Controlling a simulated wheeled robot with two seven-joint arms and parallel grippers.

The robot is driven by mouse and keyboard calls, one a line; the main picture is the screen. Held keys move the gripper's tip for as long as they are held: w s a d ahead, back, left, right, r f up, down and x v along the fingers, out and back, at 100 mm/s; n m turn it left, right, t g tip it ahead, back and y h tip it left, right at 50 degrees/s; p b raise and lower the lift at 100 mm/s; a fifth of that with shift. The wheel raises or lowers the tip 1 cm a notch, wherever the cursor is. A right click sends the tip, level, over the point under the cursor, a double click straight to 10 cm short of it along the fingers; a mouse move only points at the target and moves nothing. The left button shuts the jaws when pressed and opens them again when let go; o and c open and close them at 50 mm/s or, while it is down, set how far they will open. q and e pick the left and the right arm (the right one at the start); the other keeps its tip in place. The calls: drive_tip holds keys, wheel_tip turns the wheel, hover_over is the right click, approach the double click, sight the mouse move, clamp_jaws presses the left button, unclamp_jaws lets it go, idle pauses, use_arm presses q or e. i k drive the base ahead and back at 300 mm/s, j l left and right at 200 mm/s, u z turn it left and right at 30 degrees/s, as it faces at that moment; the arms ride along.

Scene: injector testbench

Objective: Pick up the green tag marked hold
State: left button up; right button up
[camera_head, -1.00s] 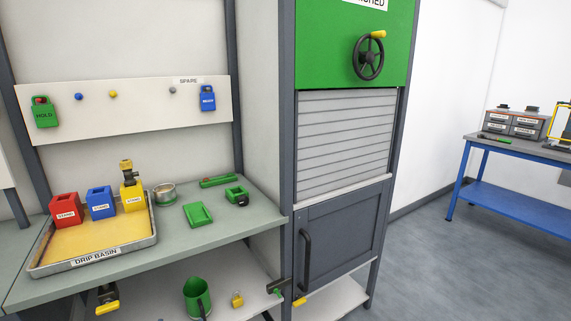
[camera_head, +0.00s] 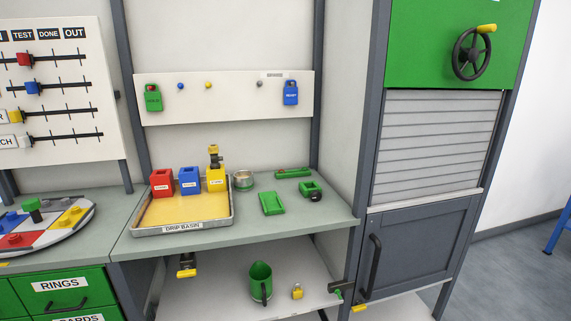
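The green tag marked HOLD (camera_head: 153,99) hangs at the left end of a white peg board (camera_head: 225,103) on the wall above the bench. Its lettering is small and hard to read now, but it reads HOLD in the earlier frame. A red spot shows near its top. A blue tag (camera_head: 291,94) hangs near the right end of the same board, below a SPARE label. Neither of my grippers is in view.
Below the board, the bench (camera_head: 320,210) holds a drip basin (camera_head: 183,228) with red, blue and yellow blocks, plus several small green parts. A grey cabinet (camera_head: 420,250) stands to the right. A round coloured tray (camera_head: 85,212) is at left.

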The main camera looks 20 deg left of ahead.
sight(153, 102)
drive_tip(key=u, duration=1.4)
